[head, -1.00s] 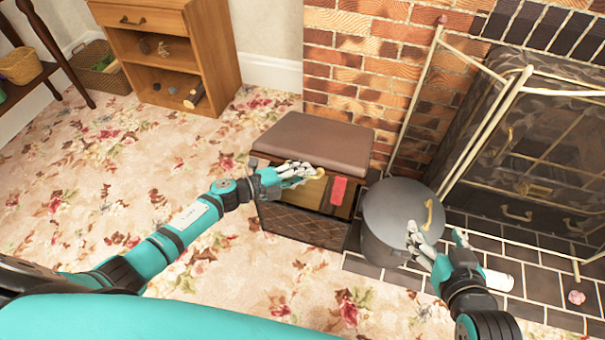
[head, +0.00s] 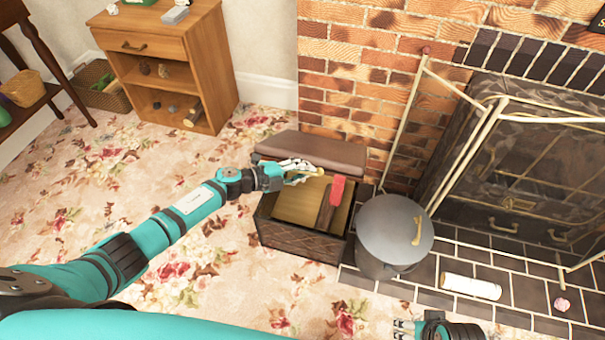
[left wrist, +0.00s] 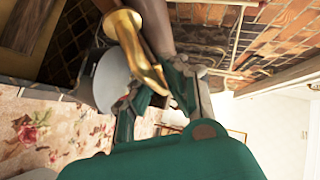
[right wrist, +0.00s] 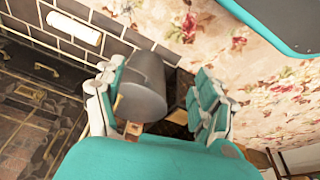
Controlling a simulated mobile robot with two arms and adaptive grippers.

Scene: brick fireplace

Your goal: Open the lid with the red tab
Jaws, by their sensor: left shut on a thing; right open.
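A dark brown box (head: 300,245) with a patterned front stands by the brick wall. Its padded brown lid (head: 320,150) is tilted back, so the inside shows. A red tab (head: 337,190) sits at the end of a dark brown strip over the box opening; I cannot tell if it is fixed to the lid. My left gripper (head: 312,172) is at the lid's front edge, shut on a brass handle (left wrist: 140,50), with the brown lid edge beside it in the left wrist view. My right gripper (head: 405,328) is open and empty at the bottom of the head view.
A grey lidded pot (head: 395,230) with a brass handle stands right of the box. A white cylinder (head: 471,287) and a pink lump (head: 562,304) lie on the dark hearth tiles, before a brass-framed fire screen (head: 455,180). Carpet left of the box is clear.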

